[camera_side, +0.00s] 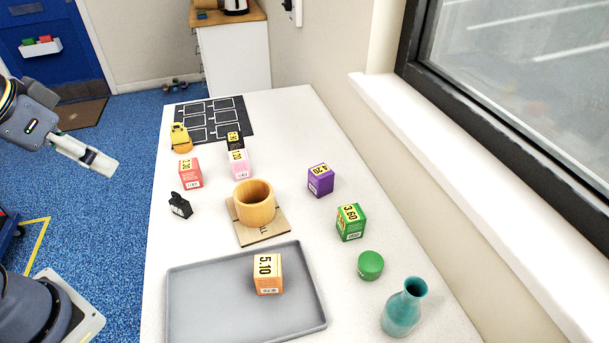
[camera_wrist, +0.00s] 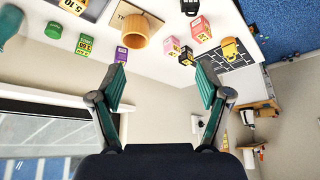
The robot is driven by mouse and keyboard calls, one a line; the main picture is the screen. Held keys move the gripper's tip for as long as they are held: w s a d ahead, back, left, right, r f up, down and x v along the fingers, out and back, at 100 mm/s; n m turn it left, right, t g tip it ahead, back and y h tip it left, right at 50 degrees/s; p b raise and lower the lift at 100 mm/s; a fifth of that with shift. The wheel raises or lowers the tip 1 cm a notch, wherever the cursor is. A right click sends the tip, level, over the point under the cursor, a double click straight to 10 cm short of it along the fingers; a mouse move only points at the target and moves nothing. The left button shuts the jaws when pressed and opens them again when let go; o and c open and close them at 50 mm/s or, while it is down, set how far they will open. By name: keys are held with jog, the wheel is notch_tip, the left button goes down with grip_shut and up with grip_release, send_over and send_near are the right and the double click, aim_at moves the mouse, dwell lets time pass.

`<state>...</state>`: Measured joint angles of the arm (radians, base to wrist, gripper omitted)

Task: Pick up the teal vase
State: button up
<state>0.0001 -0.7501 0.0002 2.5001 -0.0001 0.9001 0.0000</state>
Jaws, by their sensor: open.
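The teal vase (camera_side: 403,309) stands upright near the front right of the white table in the side view, to the right of the grey tray. Part of it also shows at the upper left edge of the wrist view (camera_wrist: 12,24). My gripper (camera_side: 108,166) is at the left in the side view, off the table's left edge and far from the vase. In the wrist view my gripper's fingers (camera_wrist: 161,88) are spread apart with nothing between them.
A grey tray (camera_side: 190,310) holds an orange carton (camera_side: 268,275). A green round object (camera_side: 370,265) and a green carton (camera_side: 351,223) stand behind the vase. A wooden cup (camera_side: 254,204), a purple carton (camera_side: 320,180) and several other items occupy the middle and far table. A wall and window sill run along the right.

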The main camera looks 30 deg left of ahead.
jog(key=shift+o, duration=1.2)
